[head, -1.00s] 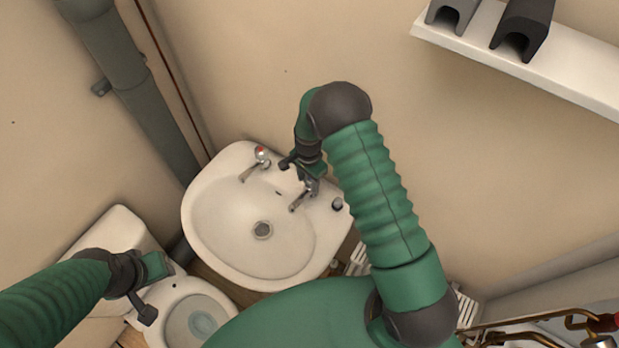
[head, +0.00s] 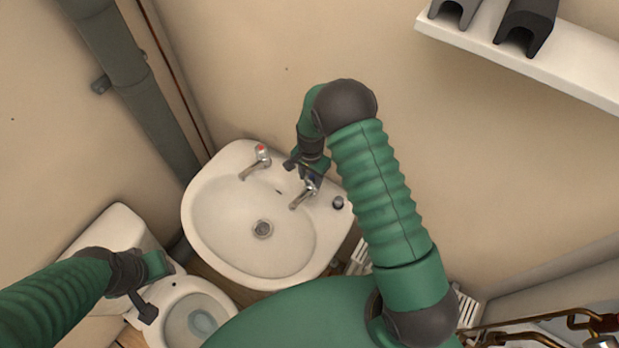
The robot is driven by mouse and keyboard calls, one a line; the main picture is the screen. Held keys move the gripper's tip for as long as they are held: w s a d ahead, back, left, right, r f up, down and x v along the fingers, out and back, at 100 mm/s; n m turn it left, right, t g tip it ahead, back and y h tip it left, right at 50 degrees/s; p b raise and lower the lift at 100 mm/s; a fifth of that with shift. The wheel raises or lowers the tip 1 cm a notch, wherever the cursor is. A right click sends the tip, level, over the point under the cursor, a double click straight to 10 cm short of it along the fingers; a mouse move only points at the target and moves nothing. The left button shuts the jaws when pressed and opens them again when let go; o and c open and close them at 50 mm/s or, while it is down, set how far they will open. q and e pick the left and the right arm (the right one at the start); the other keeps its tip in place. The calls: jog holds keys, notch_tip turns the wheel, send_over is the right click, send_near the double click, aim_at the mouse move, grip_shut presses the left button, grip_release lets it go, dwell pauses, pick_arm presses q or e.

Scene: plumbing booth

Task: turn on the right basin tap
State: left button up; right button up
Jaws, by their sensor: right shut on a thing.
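The white basin (head: 215,225) is on the wall in the middle of the head view. Its left tap (head: 259,161) has a red mark on top. Its right tap (head: 302,197) is chrome, with the spout pointing down and left over the bowl. My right gripper (head: 307,176) is at the top of the right tap, shut on the tap's head, which it mostly hides. My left gripper (head: 150,287) hangs over the toilet, away from the basin; its jaws are too unclear to judge.
The toilet (head: 195,310) stands at the lower left. A grey pipe (head: 135,85) runs down the wall corner. A white shelf (head: 560,70) with dark channel pieces is at the upper right. Brass pipework (head: 530,322) is at the lower right.

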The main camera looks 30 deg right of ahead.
jog(key=n, duration=0.1)
jog(key=n+b, duration=0.1)
jog(key=n, duration=0.3)
jog(key=shift+w+d, duration=0.2)
jog(key=shift+d, duration=0.1)
jog(key=n+b, duration=0.1)
jog(key=n, duration=0.4)
jog(key=shift+r+n, duration=0.1)
jog(key=shift+n, duration=0.3)
jog(key=n, duration=0.5)
jog(key=shift+d+n, duration=0.1)
jog(key=shift+n, duration=0.2)
jog(key=n, duration=0.4)
jog(key=shift+n, duration=0.3)
jog(key=o, duration=1.1)
jog(key=shift+o, duration=1.4)
jog(key=shift+f, duration=0.25)
